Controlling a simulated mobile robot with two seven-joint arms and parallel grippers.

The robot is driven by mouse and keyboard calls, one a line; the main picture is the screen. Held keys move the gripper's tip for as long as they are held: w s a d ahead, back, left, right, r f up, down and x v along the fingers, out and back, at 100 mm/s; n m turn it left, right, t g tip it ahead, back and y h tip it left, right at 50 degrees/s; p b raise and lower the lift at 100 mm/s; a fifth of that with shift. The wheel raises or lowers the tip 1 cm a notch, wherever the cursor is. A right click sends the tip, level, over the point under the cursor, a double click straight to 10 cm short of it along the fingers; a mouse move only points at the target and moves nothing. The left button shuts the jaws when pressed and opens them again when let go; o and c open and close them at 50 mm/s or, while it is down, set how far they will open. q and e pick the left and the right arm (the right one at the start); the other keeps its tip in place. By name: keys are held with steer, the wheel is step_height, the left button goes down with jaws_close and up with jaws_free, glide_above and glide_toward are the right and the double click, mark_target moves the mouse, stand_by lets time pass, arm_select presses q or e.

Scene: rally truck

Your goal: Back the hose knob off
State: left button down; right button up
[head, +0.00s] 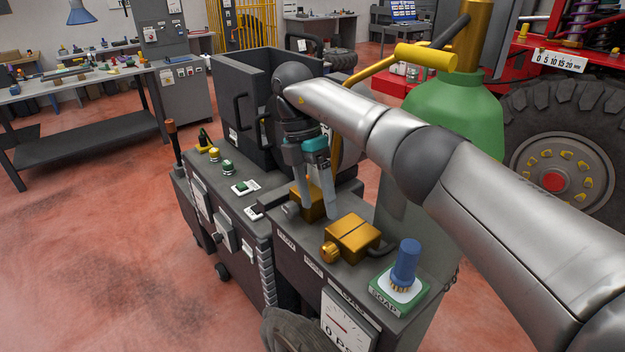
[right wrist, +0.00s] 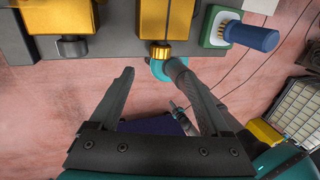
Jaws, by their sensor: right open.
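Two brass valve blocks sit on the grey cart top. The nearer block (head: 355,235), by the soap pad, has a round brass knob (head: 329,252) on its front; the knob also shows in the right wrist view (right wrist: 160,53). The other block (head: 309,202) is partly hidden behind my right gripper; its darker knob (right wrist: 72,47) shows at upper left in the wrist view. Small labels by the blocks are too blurred to read surely. My right gripper (head: 312,207) is open and empty. In the wrist view, the brass knob lies beyond and between its fingertips (right wrist: 156,68), apparently apart from them.
A blue brush (head: 406,262) stands on the green soap pad (head: 385,302). A dial gauge (head: 345,330) is on the cart's front. A green tank (head: 455,115) stands behind my right arm. Open floor lies left.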

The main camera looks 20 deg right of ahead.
steer(key=shift+v, duration=2.4)
